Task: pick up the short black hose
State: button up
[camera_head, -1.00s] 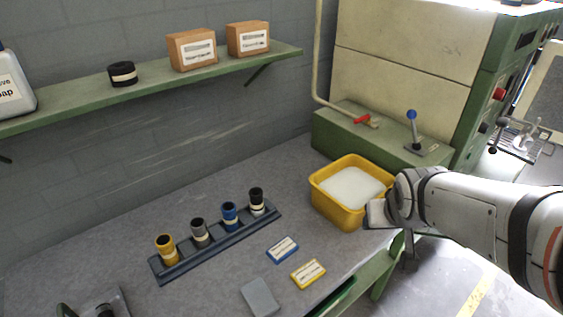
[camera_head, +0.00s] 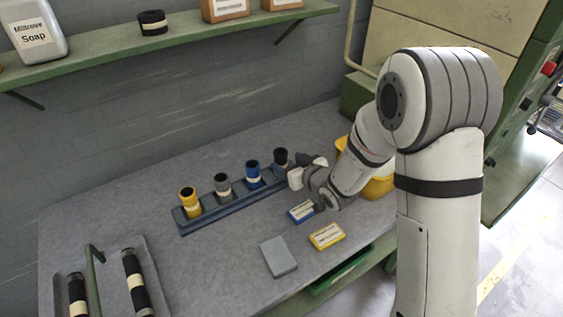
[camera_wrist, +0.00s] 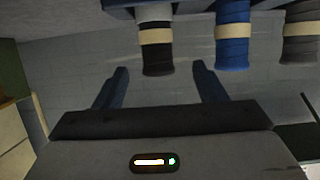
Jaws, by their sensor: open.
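The short black hose (camera_head: 281,157) with a cream band stands upright at the right end of the dark blue rack (camera_head: 232,200). In the wrist view, which looks upside down, the black hose (camera_wrist: 156,50) hangs from the top edge, roughly in line with the gap between my fingers. My gripper (camera_wrist: 159,68) is open and empty, with one finger to each side of that gap. In the head view my gripper (camera_head: 299,167) is just right of the black hose. Its fingertips are hard to make out there, so I cannot tell whether they touch the hose.
A blue hose (camera_head: 253,173), a grey hose (camera_head: 222,185) and a yellow hose (camera_head: 188,199) share the rack. Blue and yellow boxes (camera_head: 326,236) and a grey block (camera_head: 278,257) lie in front. A yellow bin (camera_head: 378,188) is partly behind my arm. A tray (camera_head: 105,300) holds black, cream-banded pieces.

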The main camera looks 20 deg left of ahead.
aim_at(285, 156)
jog(key=x, duration=0.1)
jog(key=p+x, duration=0.1)
jog(key=x, duration=0.2)
jog(key=shift+w+a+r+p, duration=0.15)
jog(key=shift+w+r+p, duration=0.15)
jog(key=shift+p, duration=0.05)
jog(key=shift+w+a+f, duration=0.25)
jog(key=shift+w+a, duration=0.1)
jog(key=shift+a, duration=0.05)
jog(key=shift+c, duration=0.5)
jog(key=c, duration=1.1)
jog(key=shift+r, duration=0.1)
notch_tip(285, 156, up, 10)
jog(key=b, duration=0.3)
jog(key=shift+f+b, duration=0.25)
jog(key=shift+b, duration=0.05)
